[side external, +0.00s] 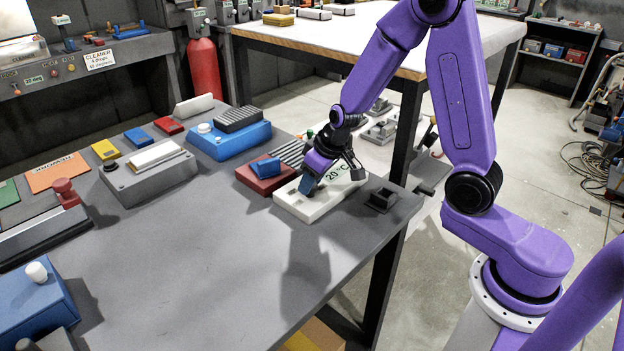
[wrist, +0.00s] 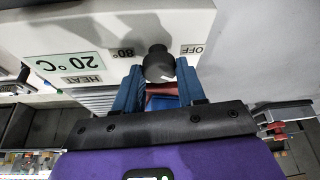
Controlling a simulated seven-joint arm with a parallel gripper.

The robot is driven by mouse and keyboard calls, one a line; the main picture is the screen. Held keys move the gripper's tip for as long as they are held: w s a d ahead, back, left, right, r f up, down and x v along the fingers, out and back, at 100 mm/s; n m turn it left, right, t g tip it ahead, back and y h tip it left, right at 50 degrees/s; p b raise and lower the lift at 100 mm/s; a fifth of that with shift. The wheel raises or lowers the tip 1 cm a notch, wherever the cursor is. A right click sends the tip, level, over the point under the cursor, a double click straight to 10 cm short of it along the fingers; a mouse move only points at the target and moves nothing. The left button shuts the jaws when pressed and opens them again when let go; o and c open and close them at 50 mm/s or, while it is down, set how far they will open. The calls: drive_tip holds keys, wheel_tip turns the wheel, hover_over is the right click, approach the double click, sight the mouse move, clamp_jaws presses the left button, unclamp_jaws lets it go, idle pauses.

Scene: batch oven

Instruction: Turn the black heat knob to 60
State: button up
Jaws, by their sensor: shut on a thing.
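The white heat unit (side external: 299,206) stands near the right edge of the grey table, with a green-tinted display reading 20 °C. In the wrist view its panel appears upside down, with the display (wrist: 66,65), a HEAT label (wrist: 82,78), an 80° mark (wrist: 125,53) and an OFF mark (wrist: 191,49). The black heat knob (wrist: 158,62) sits between the 80° and OFF marks. My gripper (wrist: 160,82) has its blue fingers either side of the knob, shut on it. In the side view my gripper (side external: 308,186) reaches down to the unit and hides the knob. The knob's pointer direction is unclear.
A red block with a blue top (side external: 264,172) stands close left of the unit. A small black fixture (side external: 382,199) sits to its right near the table edge. A blue device (side external: 229,138) is farther back. The table's middle (side external: 190,235) is clear.

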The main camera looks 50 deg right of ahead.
drive_tip(key=shift+a+m+h, duration=0.15)
drive_tip(key=shift+m+h, duration=0.55)
drive_tip(key=shift+m, duration=1.2)
drive_tip(key=shift+m+h, duration=0.3)
drive_tip(key=shift+m, duration=0.2)
drive_tip(key=shift+a+m+g+h, duration=0.1)
drive_tip(key=shift+m+g+h, duration=0.35)
drive_tip(key=shift+m, duration=1.25)
drive_tip(key=m, duration=0.2)
drive_tip(key=m+g+h, duration=0.1)
drive_tip(key=m, duration=0.1)
drive_tip(key=shift+w+h, duration=0.1)
drive_tip(key=shift+h, duration=0.15)
drive_tip(key=shift+a+m+g+h, duration=0.15)
drive_tip(key=shift+m+g, duration=0.25)
drive_tip(key=shift+m, duration=0.75)
drive_tip(key=shift+d+m+g+h, duration=0.15)
drive_tip(key=shift+m+g, duration=0.2)
drive_tip(key=shift+m, duration=0.8)
drive_tip(key=shift+w+a, duration=0.1)
drive_tip(key=o, duration=1)
drive_tip(key=shift+o, duration=0.2)
